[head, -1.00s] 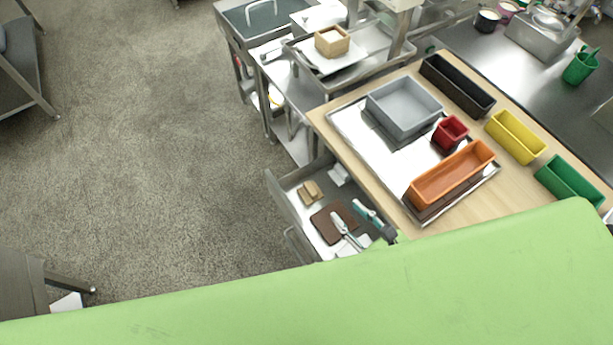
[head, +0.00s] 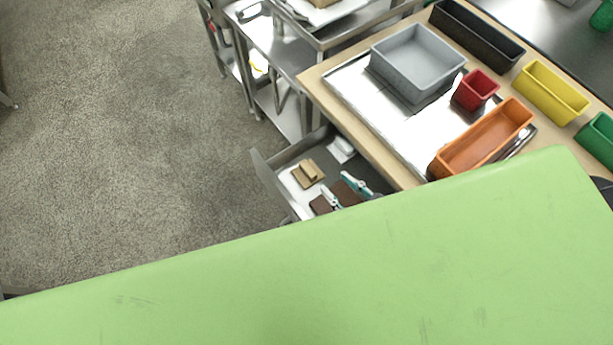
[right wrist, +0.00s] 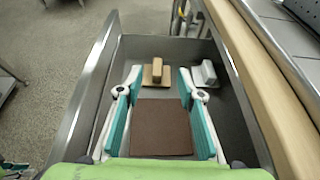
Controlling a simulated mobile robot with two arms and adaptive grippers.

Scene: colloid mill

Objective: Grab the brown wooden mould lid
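The light brown wooden mould lid (head: 308,173), a small flat block with a raised bar handle, lies in the open metal drawer. It also shows in the right wrist view (right wrist: 157,74), beyond the dark brown square piece. My right gripper (head: 336,182) is open and empty, with white and teal fingers over the drawer. In the right wrist view its fingers spread on both sides, and the lid appears between and slightly beyond the tips, not gripped. The gripper's rear part is hidden in the head view by my green arm.
A dark brown square piece (right wrist: 160,127) lies flat in the drawer. The drawer walls (right wrist: 97,85) flank the gripper. A wooden counter with a metal tray (head: 350,80) and coloured moulds stands to the right.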

